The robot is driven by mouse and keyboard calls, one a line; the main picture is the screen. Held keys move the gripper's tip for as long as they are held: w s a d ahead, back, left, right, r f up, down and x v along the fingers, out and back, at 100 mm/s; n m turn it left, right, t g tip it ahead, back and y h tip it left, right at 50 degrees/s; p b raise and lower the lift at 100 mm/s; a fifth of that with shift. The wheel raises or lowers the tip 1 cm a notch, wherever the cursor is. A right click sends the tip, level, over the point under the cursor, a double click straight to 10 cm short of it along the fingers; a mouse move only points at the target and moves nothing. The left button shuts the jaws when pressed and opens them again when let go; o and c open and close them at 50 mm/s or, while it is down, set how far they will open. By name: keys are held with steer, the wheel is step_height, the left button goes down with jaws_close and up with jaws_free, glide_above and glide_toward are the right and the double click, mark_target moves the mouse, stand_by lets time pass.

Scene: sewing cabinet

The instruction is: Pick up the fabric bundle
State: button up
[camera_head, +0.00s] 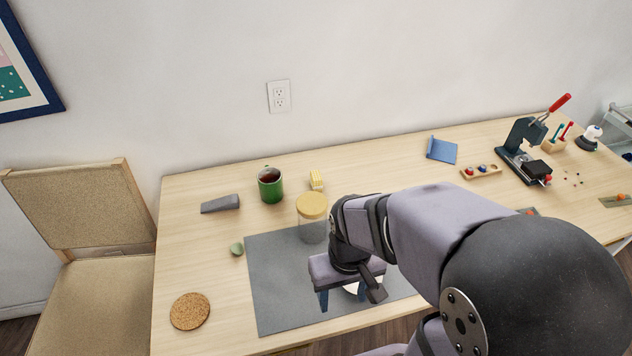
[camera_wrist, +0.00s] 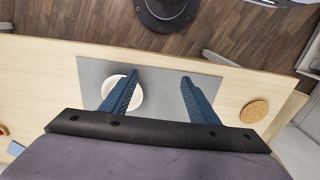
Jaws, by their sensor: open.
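A small yellow bundle with pale stripes (camera_head: 316,180), which looks like the fabric bundle, lies at the back of the table between the green mug and the lidded jar. It is too small to make out its details, and I do not see it in the wrist view. My gripper (camera_head: 343,298) is open above the grey mat, in front and to the right of the bundle and well apart from it. In the wrist view its two blue fingers (camera_wrist: 160,80) are spread with nothing between them. A white round dish (camera_wrist: 121,93) lies below, partly behind one finger.
The jar with a yellow lid (camera_head: 312,206) stands between my gripper and the bundle. The green mug (camera_head: 270,186) is left of the bundle. A grey wedge (camera_head: 220,204), green ball (camera_head: 237,248) and cork coaster (camera_head: 190,311) lie left. The grey mat (camera_head: 270,290) is partly bare.

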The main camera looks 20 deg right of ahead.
step_height(320, 180, up, 5)
steer(key=w+d+r+m+t+h+b, duration=0.1)
steer(key=w+d+t+b, duration=0.2)
steer(key=w, duration=0.7)
steer(key=w+d+r+t+h+b, duration=0.1)
steer(key=w+d+r+t+h, duration=0.3)
steer(key=w, duration=0.6)
steer(key=w+d+f+m+t+y+b, duration=0.15)
steer(key=w+d, duration=0.35)
steer(key=w, duration=0.6)
steer(key=n+t+y+b, duration=0.4)
steer(key=n+y+b, duration=0.1)
steer(key=y, duration=0.1)
glide_above(315, 173)
steer(key=shift+g, duration=0.25)
step_height(315, 173, down, 14)
steer(key=shift+f, duration=0.1)
steer(key=shift+f+b, duration=0.45)
steer(key=shift+f, duration=1.35)
